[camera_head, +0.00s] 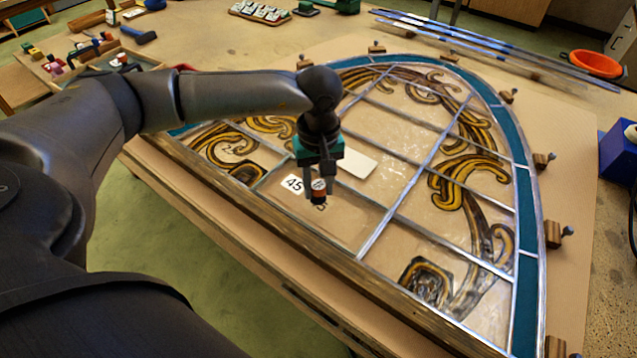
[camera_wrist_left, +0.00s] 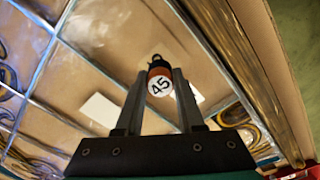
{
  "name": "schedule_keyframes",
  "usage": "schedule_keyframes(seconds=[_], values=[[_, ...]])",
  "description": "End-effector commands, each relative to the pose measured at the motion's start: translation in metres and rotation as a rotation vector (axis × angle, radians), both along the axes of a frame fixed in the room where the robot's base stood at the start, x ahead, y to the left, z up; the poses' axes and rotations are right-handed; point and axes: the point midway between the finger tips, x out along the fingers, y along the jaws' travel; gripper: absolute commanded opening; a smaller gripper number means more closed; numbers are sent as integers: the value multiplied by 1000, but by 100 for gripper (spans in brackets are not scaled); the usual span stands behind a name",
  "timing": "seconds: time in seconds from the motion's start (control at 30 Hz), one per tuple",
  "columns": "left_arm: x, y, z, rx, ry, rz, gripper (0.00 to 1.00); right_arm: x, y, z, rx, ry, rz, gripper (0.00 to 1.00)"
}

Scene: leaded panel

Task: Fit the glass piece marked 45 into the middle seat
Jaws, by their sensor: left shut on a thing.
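My left gripper (camera_head: 318,196) points down over the lower middle of the leaded panel. It is shut on a small knob-like piece (camera_wrist_left: 160,80) with a red-orange band, a dark tip and a round white face marked 45. In the head view this piece (camera_head: 319,188) shows between the fingertips. Any clear glass attached to it cannot be made out. A white card marked 45 (camera_head: 292,184) lies just left of the fingers. The bare opening under the gripper is bounded by grey lead strips (camera_head: 392,214) and the wooden rail (camera_head: 270,237). My right gripper is not in view.
A blank white card (camera_head: 355,163) lies behind the gripper. Painted scroll glass (camera_head: 465,165) and a teal border (camera_head: 527,230) surround the openings. Wooden blocks with pins (camera_head: 543,160) stand around the curved edge. Metal strips (camera_head: 490,45), an orange bowl (camera_head: 596,64) and a blue box (camera_head: 618,155) lie beyond.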

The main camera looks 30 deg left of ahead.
Motion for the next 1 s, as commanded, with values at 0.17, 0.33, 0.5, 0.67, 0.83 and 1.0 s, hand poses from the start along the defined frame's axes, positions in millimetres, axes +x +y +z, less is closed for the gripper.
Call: schedule_keyframes(seconds=[0.17, 0.33, 0.5, 0.67, 0.83, 1.0], values=[[1, 0, -4, -1, -3, 0, 0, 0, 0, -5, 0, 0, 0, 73], [1, 0, -8, -1, -3, 0, 0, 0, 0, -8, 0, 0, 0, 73], [1, 0, -12, -1, -3, 0, 0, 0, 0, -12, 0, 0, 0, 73], [1, 0, -11, -1, -3, 0, 54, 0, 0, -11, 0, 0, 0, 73], [0, 0, -12, 0, -1, 0, 72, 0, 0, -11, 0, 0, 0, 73], [0, 0, -12, -1, -1, 0, 72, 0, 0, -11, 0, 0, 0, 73]])
